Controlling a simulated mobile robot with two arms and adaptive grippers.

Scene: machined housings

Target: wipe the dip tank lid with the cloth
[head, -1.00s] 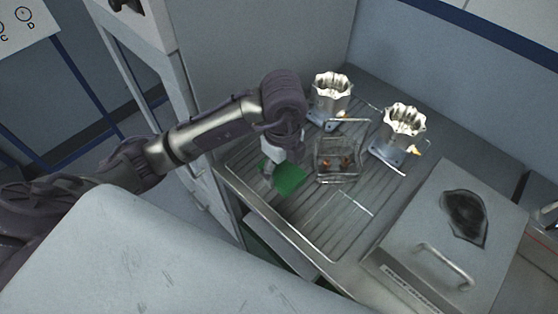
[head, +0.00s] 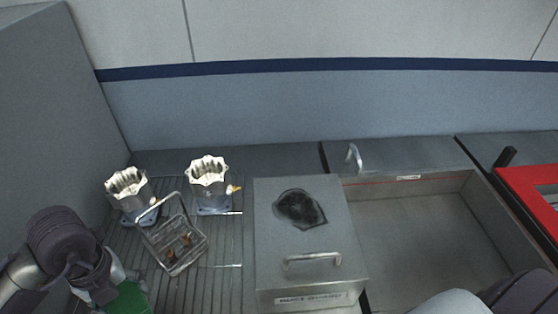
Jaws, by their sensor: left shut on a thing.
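The dip tank lid (head: 270,226) is a grey metal cover in the middle of the head view, with a bar handle (head: 312,260) towards its front edge. A dark, irregular stain (head: 300,208) lies on the lid behind the handle. My left gripper (head: 112,294) is at the lower left, shut on the green cloth (head: 131,300). It is over the ribbed drainer, left of the lid and apart from it. The lower part of the cloth is cut off by the frame. My right gripper is not in view.
A wire basket (head: 172,246) with small brownish parts stands on the ribbed drainer (head: 226,262), between cloth and lid. Two machined housings (head: 129,191) (head: 209,184) stand behind it. Right of the lid is an open, empty basin (head: 430,222), then a red-framed item (head: 528,190).

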